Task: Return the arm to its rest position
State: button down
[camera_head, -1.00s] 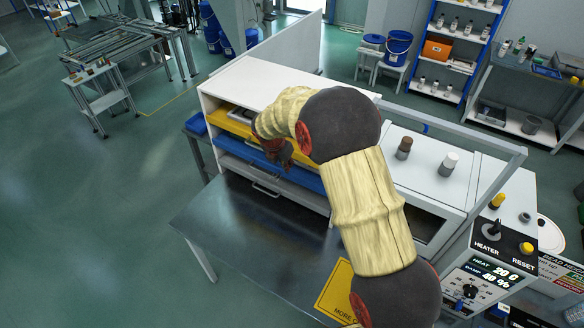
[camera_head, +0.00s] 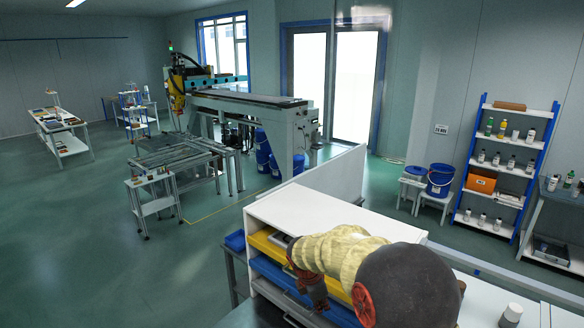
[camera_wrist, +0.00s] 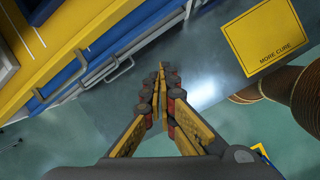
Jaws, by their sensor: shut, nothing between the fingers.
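My arm, in a pale yellow cover with dark joints, reaches in from the lower right of the head view. My gripper (camera_head: 312,292) is in front of the drawer unit and partly dark against it. In the wrist view my gripper (camera_wrist: 162,72) is shut, its fingertips together and nothing between them. It hangs over the grey metal table top (camera_wrist: 205,80), apart from the drawer handles to the left.
The white cabinet (camera_head: 305,208) holds a yellow drawer (camera_head: 262,241) and a blue drawer (camera_head: 270,272). Drawer handles (camera_wrist: 108,70) stick out near my gripper. A yellow "MORE CURE" sign (camera_wrist: 262,35) lies to the right. A bottle (camera_head: 511,314) stands at lower right.

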jog(key=s+d+f+m+t+y+b, duration=0.1)
jog(key=s+d+m+b, duration=0.2)
jog(key=s+m+b, duration=0.4)
jog(key=s+d+f+m+t+y+b, duration=0.1)
jog(key=s+m+b, duration=0.6)
jog(key=s, duration=1)
jog(key=s+d+f+m+t+b, duration=0.1)
jog(key=s+d+f+m+b, duration=0.2)
jog(key=s+b, duration=0.8)
jog(key=s+d+m, duration=0.2)
jog(key=m, duration=0.2)
jog(key=shift+d+f+m+y+b, duration=0.25)
jog(key=shift+m+y+b, duration=0.05)
jog(key=shift+y+b, duration=0.1)
